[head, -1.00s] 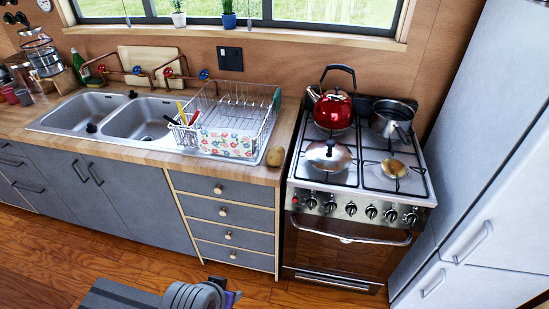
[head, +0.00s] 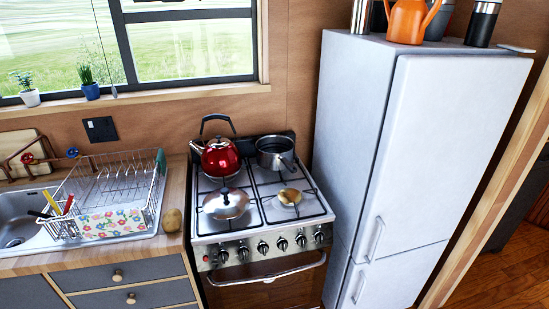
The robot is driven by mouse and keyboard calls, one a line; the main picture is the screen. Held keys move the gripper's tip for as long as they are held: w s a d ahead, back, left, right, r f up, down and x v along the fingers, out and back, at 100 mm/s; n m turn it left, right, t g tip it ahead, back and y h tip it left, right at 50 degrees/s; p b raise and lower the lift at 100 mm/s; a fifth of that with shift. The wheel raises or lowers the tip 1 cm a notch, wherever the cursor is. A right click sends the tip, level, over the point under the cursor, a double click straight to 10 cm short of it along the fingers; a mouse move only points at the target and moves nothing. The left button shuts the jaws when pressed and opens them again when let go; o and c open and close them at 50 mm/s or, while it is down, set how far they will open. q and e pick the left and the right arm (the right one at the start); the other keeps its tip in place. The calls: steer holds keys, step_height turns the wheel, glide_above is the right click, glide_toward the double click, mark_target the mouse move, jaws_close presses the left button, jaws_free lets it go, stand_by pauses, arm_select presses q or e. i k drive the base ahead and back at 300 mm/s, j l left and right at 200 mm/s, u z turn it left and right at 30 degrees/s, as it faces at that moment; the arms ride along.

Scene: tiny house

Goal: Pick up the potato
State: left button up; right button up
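The potato (head: 173,220) is a small brown lump on the wooden counter (head: 176,187), near its front right corner. It sits just right of the dish rack and left of the stove, with nothing covering it. Neither of my grippers shows in the head view now.
A wire dish rack (head: 113,187) with a flowered cloth stands beside the sink (head: 17,222). The stove (head: 262,259) carries a red kettle (head: 220,158), a pot (head: 275,152), a lidded pan (head: 226,203) and a small golden item (head: 290,196). A tall fridge (head: 370,140) stands right.

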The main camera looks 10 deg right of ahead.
mark_target(172, 221)
steer(key=i+j, duration=0.2)
steer(key=j, duration=0.2)
steer(key=i+j, duration=0.2)
steer(key=j, duration=0.15)
steer(key=i+j, duration=0.15)
steer(key=j, duration=0.25)
steer(key=i+j+z, duration=0.1)
steer(key=z, duration=0.25)
steer(key=j+z, duration=0.2)
steer(key=z, duration=0.2)
steer(key=j+z, duration=0.2)
steer(key=z, duration=0.15)
steer(key=i, duration=0.05)
